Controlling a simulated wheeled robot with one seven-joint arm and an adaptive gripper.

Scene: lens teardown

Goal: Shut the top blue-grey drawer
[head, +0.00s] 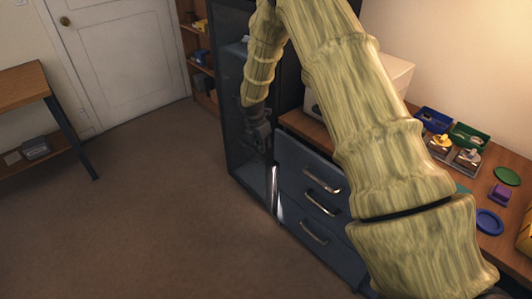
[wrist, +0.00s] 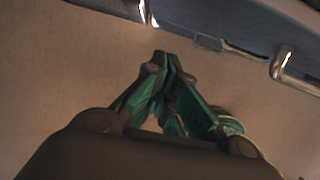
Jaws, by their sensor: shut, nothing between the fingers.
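The blue-grey drawer unit (head: 291,193) stands under the wooden counter, with three silver bar handles on its front. The top drawer (head: 297,160) carries the uppermost handle (head: 322,180); I cannot tell how far it stands out, as my arm covers part of the unit. My gripper (head: 268,150) points down by the unit's left end, near the top drawer, shut and empty. In the wrist view my gripper (wrist: 160,62) has its fingertips together over carpet. A blue-grey front (wrist: 275,20) with a handle (wrist: 283,62) lies up and right of them, apart from the fingers.
A tall dark cabinet (head: 235,140) stands just left of the drawers. The counter (head: 485,185) holds a blue bin (head: 433,121), a green bin (head: 468,136) and small parts. Open carpet (head: 150,215) lies in front, with a wooden table (head: 22,86) at far left.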

